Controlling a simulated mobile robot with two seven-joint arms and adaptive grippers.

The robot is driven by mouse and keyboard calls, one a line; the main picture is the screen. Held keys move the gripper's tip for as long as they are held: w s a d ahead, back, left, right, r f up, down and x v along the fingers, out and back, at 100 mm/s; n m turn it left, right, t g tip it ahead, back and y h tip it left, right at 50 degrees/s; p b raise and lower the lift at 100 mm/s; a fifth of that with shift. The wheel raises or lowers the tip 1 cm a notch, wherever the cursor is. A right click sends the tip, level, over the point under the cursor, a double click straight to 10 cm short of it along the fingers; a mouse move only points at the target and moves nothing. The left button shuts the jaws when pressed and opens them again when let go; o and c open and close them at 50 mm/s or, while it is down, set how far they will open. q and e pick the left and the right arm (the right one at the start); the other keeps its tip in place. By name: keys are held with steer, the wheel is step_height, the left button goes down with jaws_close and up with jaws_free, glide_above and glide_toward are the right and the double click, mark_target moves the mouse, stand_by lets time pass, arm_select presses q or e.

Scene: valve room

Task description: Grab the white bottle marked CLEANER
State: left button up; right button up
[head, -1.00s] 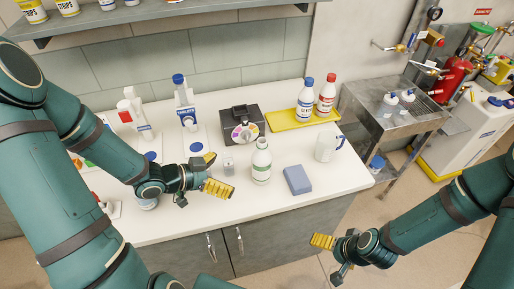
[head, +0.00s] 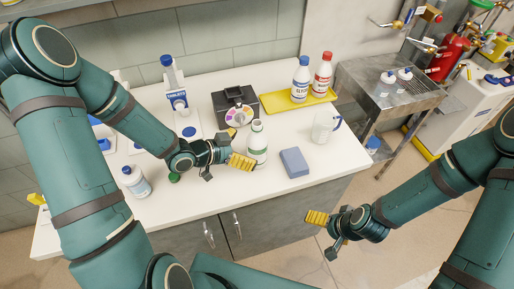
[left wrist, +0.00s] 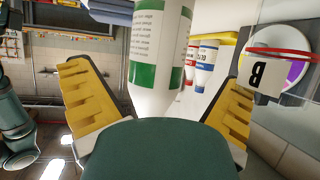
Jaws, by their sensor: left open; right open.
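A white bottle with green bands (head: 257,152) stands upright on the white counter, left of a blue-grey block. It fills the middle of the left wrist view (left wrist: 158,45), with small print on its label; I cannot read the word CLEANER. My left gripper (head: 238,148) is open just left of this bottle, with its yellow fingers (left wrist: 160,88) to either side of it in the wrist view. I cannot tell whether they touch it. My right gripper (head: 322,236) is open and empty, in front of the counter at the right.
A blue-grey block (head: 294,163) and a clear jug (head: 324,126) stand right of the bottle. A dark box with a coloured disc (head: 235,106) is behind it. A yellow tray (head: 278,106) holds blue-capped and red-capped bottles. Another white bottle (head: 137,182) stands near the left arm.

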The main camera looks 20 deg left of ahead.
mark_target(249, 148)
arm_select(q)
steer(key=x, duration=0.4)
steer(key=shift+w+d+f, duration=0.15)
steer(key=shift+d, duration=0.2)
steer(key=c, duration=1.4)
